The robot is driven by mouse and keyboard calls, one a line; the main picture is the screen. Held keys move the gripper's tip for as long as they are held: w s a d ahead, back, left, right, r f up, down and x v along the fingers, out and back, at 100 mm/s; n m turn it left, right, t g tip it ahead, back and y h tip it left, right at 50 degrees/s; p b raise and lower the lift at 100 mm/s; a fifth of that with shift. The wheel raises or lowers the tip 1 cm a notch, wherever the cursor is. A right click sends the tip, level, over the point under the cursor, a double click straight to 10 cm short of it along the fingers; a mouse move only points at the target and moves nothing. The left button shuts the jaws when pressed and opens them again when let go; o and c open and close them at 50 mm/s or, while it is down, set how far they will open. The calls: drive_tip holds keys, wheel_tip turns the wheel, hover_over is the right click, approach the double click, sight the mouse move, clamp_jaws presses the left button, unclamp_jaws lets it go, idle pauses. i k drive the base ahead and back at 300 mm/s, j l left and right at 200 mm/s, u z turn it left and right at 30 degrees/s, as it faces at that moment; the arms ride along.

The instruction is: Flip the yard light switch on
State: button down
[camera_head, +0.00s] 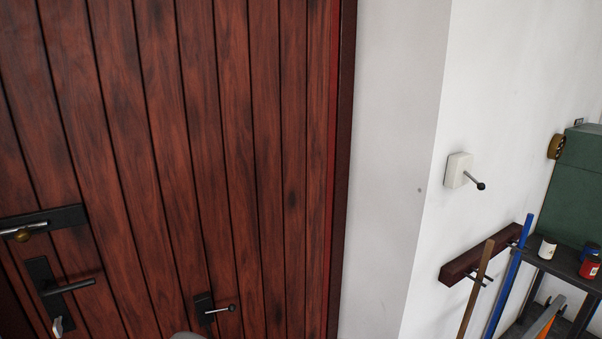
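A switch (458,170) is mounted on the white wall right of the wooden door. It has a pale square plate and a thin metal lever with a dark round knob (481,186). The lever sticks out from the plate and points right and slightly down in the picture. No label shows, so I cannot tell for sure that it is the yard light switch or whether it is on. My gripper is not in view. A small grey rounded shape shows at the bottom edge; I cannot tell what it is.
A dark red plank door (200,130) fills the left, with a bolt (40,225), a handle (70,287) and a small lever latch (217,308). Below the switch, a wooden rack (460,268) holds poles. A dark shelf (558,262) with jars and a green box (575,185) stands right.

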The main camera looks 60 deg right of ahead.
sight(480, 186)
drive_tip(key=z, duration=3.35)
